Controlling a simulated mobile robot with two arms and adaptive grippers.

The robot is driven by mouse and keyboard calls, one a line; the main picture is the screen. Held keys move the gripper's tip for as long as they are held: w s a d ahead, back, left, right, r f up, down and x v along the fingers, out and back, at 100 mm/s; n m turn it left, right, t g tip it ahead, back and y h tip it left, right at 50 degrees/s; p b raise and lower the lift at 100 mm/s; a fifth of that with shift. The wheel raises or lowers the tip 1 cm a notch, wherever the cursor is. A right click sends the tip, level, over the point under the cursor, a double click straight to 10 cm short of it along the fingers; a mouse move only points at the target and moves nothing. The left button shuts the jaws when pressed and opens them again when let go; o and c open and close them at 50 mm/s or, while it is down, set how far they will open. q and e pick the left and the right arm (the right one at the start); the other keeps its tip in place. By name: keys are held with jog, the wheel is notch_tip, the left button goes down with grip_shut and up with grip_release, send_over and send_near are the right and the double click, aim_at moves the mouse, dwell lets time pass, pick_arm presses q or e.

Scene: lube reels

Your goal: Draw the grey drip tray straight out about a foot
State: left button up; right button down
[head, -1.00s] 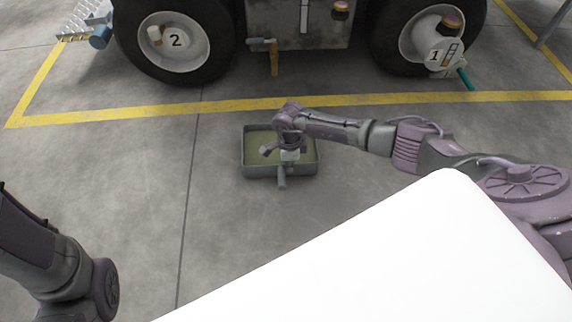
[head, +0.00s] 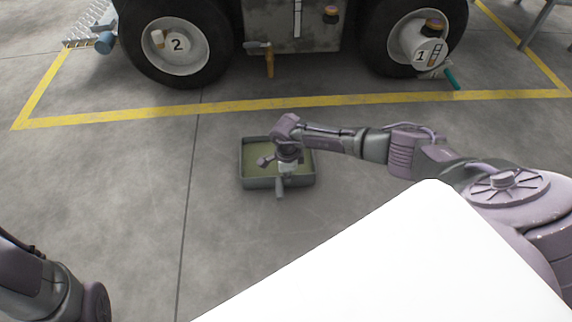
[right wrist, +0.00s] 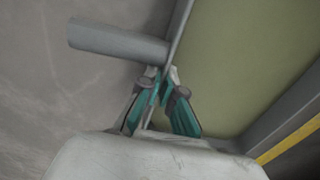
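The grey drip tray (head: 301,182), with an olive-green inside, lies flat on the floor in the middle of the head view. A short round grey handle (head: 280,189) sticks out from its near wall. My right gripper (head: 284,176) reaches down at that near wall. In the right wrist view its teal-padded fingers (right wrist: 163,74) straddle the tray wall right beside the handle (right wrist: 118,40), one inside and one outside, closed on the wall. Of my left arm only a part shows at the lower left; its gripper is out of view.
A vehicle with wheels marked 2 (head: 177,45) and 1 (head: 421,55) stands behind the yellow floor line (head: 330,102). A teal-handled item (head: 452,79) lies by the right wheel. The concrete floor around the tray and on its near side is clear.

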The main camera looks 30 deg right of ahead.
jog(key=c, duration=1.2)
grip_release()
jog(key=shift+c, duration=0.2)
notch_tip(320, 180, up, 12)
